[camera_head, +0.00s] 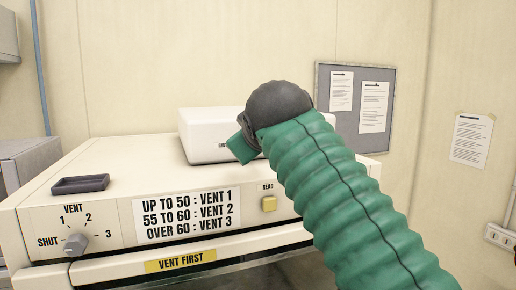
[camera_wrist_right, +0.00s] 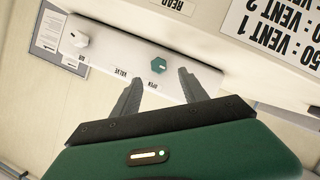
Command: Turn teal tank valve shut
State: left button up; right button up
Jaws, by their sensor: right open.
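The teal valve knob (camera_wrist_right: 159,65) sits on a pale panel strip (camera_wrist_right: 106,62) in the right wrist view, which shows the scene upside down. My right gripper (camera_wrist_right: 160,77) is open, with one dark finger on each side of the space by the knob. The knob appears just beyond the fingertips; I cannot tell whether they touch it. In the head view my green right arm hides the fingers and the teal knob. My left gripper is not in view.
A white knob (camera_wrist_right: 80,39) is on the same strip. In the head view, a cream machine (camera_head: 110,160) carries a grey VENT dial (camera_head: 75,244), a yellow READ button (camera_head: 269,204), a dark tray (camera_head: 80,184) and a white box (camera_head: 205,137). A noticeboard (camera_head: 352,73) hangs behind.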

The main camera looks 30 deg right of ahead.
jog(key=b+v, duration=0.1)
jog(key=v, duration=0.8)
jog(key=shift+s+a, duration=0.15)
jog(key=shift+a, duration=0.1)
jog(key=shift+d+f, duration=0.1)
jog(key=shift+d, duration=0.05)
